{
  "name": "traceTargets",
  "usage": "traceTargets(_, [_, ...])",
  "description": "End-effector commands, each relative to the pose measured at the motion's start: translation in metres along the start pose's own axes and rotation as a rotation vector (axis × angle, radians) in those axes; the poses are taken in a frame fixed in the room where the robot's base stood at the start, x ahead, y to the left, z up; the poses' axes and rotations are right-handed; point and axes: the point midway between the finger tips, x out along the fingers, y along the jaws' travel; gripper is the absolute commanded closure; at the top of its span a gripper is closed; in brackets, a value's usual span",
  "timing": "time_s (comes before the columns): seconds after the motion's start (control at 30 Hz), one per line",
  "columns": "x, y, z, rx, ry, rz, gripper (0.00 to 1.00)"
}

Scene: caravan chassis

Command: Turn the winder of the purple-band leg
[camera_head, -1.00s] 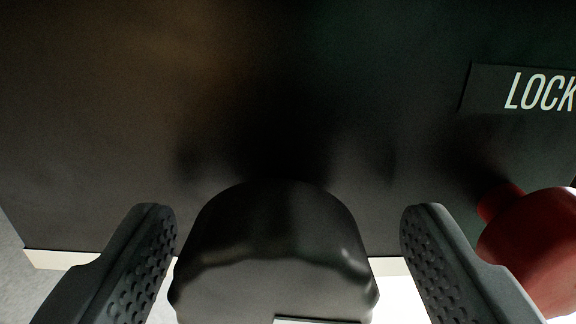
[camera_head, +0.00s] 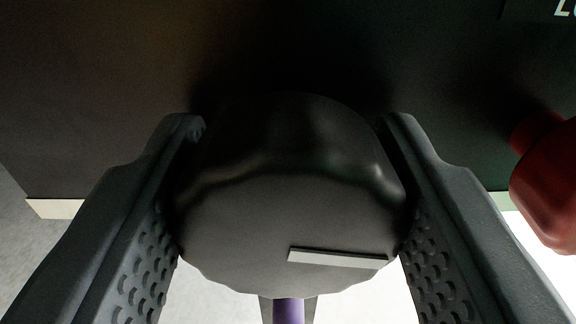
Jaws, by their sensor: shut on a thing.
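The winder is a dark, rounded knob (camera_head: 285,225) with a scalloped rim and a pale bar mark (camera_head: 338,258) on the right of its face. The mark slopes slightly down to the right. My gripper (camera_head: 295,130) is shut on the knob, with one dimpled finger pad on each side. Below the knob, a short piece of purple band (camera_head: 289,311) shows at the bottom edge. The rest of that leg is hidden behind the knob.
A dark panel (camera_head: 90,110) fills the background behind the knob. A red knob (camera_head: 548,185) sticks out at the right, outside my right finger. Part of a white-lettered label (camera_head: 566,8) shows at the top right corner. Pale floor shows below.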

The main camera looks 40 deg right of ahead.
Motion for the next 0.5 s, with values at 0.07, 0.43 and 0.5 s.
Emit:
traceTargets(0.07, [-0.0006,-0.0002,-0.0008,0.029,-0.001,-0.001,0.76])
traceTargets(0.43, [-0.0010,0.0018,0.0002,0.313,-0.004,0.000,0.76])
traceTargets(0.5, [-0.0010,0.0020,-0.0002,0.381,-0.004,0.000,0.76])
